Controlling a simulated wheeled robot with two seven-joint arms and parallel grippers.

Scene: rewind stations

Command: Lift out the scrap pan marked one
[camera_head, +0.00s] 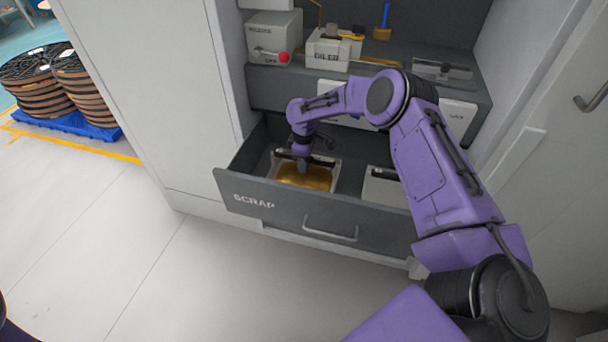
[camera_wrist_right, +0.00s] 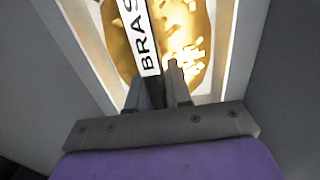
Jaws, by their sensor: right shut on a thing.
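The open grey drawer marked SCRAP (camera_head: 250,201) holds two pale pans side by side. The left pan (camera_head: 338,170) has golden scrap in it and sits inside the drawer. In the right wrist view, its handle bar (camera_wrist_right: 141,40) crosses above brass-coloured chips and has a label reading BRAS, the rest hidden. My right gripper (camera_head: 302,164) reaches down over this pan and is shut on the bar; it also shows in the right wrist view (camera_wrist_right: 163,88). The right pan (camera_head: 384,188) is partly hidden by my right arm. I cannot read a number one. My left gripper is out of view.
A grey bench above the drawer carries a box with a red knob (camera_head: 269,45) and a pale bin (camera_head: 331,50). The drawer handle (camera_head: 331,235) faces the open floor. Stacked reels on a blue pallet (camera_head: 75,124) stand far left. White panels flank the drawer.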

